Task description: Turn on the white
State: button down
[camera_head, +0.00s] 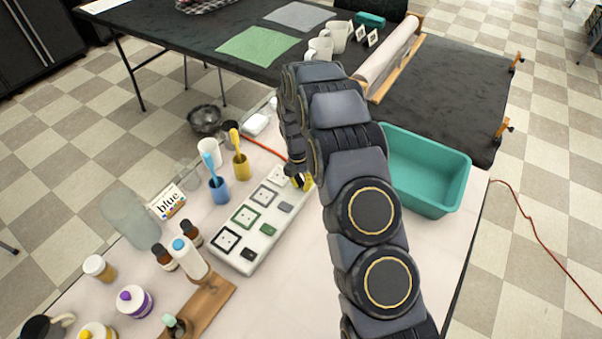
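A white power strip (232,259) lies diagonally on the light table. It has a row of framed sockets: a black-framed one (228,240), a green-framed one (247,215), a pale-framed one (263,195) and another near the far end (281,173). Beside them are a black switch (249,254), a green switch (267,230) and a grey switch (286,208). My gripper (299,179) is over the far end of the strip, pointing down, with something yellow by its tips. The arm and fingers hide that end. Contact and finger opening cannot be made out.
Left of the strip stand a blue cup (219,190) and a yellow cup (241,167) with brushes, a white cup (209,151) and bottles (191,259). A wooden board (208,303) lies near the strip's front end. A teal bin (428,170) stands right of my arm.

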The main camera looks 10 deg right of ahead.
jog(key=shift+f, duration=0.1)
jog(key=shift+s+d+f, duration=0.1)
jog(key=shift+s+f, duration=0.05)
jog(key=shift+f, duration=0.25)
jog(key=shift+s+d+f+t+y, duration=0.1)
jog(key=shift+f+t+y, duration=0.1)
jog(key=shift+t+y, duration=0.2)
jog(key=shift+s+d+f, duration=0.15)
jog(key=shift+s+f, duration=0.2)
jog(key=shift+s, duration=0.05)
dwell(1.0)
jog(key=shift+w+a+r, duration=0.25)
jog(key=shift+w+a, duration=0.55)
jog(key=shift+a, duration=0.05)
jog(key=shift+w+r, duration=0.1)
notch_tip(320, 180, up, 14)
jog(key=shift+d+r, duration=0.15)
jog(key=shift+d, duration=0.1)
